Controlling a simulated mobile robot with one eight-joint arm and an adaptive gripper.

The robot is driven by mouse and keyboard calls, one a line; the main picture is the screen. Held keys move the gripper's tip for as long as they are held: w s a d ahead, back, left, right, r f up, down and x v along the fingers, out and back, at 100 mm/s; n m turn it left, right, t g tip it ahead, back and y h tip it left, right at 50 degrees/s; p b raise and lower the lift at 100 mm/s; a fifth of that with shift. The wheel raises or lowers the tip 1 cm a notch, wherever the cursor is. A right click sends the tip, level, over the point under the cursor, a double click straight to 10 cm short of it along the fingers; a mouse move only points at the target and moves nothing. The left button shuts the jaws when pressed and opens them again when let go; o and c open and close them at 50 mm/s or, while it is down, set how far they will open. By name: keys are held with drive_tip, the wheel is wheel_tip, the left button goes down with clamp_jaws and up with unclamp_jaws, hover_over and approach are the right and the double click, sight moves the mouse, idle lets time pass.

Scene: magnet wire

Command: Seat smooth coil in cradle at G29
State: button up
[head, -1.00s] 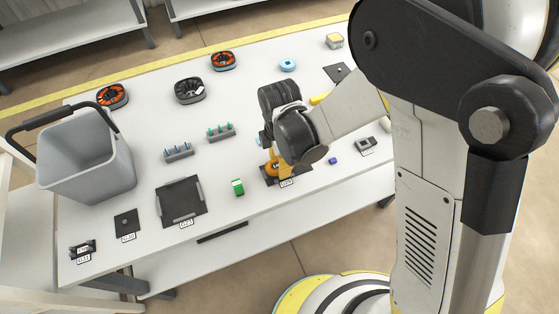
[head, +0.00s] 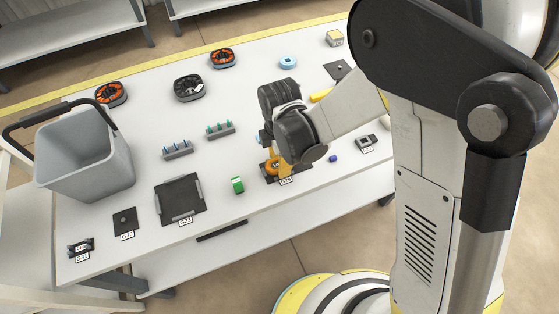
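The station labelled G29 (head: 285,181) is at the front edge of the white table, right of centre, with a dark base. An orange coil (head: 272,168) shows at this station, directly under my arm's end. My gripper (head: 270,151) points down at the coil from above, mostly hidden behind my black and white wrist. I cannot tell whether its fingers are open or shut, or whether they touch the coil. The cradle is largely covered by the coil and my wrist, so how the coil sits in it is not clear.
A small blue piece (head: 333,158) lies to the right.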

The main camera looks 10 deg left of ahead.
drive_tip(key=shift+f+b, duration=0.55)
drive_tip(key=shift+f, duration=0.05)
drive_tip(key=o, duration=1.3)
drive_tip(key=shift+c, duration=0.2)
drive_tip(key=shift+r, duration=0.1)
drive_tip(key=shift+r+p, duration=1.85)
drive_tip(key=shift+r, duration=0.65)
wheel_tip(320, 180, up, 12)
